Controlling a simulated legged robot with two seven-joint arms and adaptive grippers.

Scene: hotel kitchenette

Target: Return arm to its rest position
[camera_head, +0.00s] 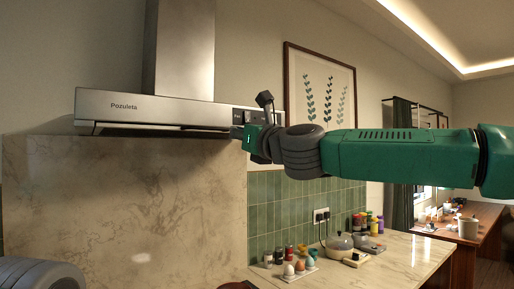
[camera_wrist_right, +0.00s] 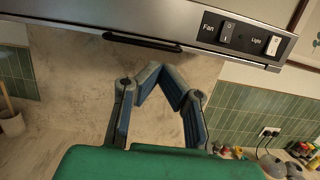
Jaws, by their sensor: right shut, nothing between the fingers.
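My right arm (camera_head: 400,155) reaches in from the right at hood height. Its gripper (camera_head: 252,122) is beside the right end of the steel range hood (camera_head: 150,108), in front of the switch panel and partly covering it. In the wrist view, the right gripper (camera_wrist_right: 165,68) has its fingertips together with nothing held, below the hood's front edge (camera_wrist_right: 150,22). A gap shows between the fingertips and the hood's switches in that view. My left gripper does not show; only a grey rounded part, probably of my left arm, is at the lower left.
The hood carries a fan switch (camera_wrist_right: 228,32) and a light switch (camera_wrist_right: 273,45). A framed plant picture (camera_head: 320,85) hangs behind the arm. Below is a marble counter (camera_head: 400,260) with egg cups, jars and a kettle-like pot (camera_head: 340,243). The air below the arm looks clear.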

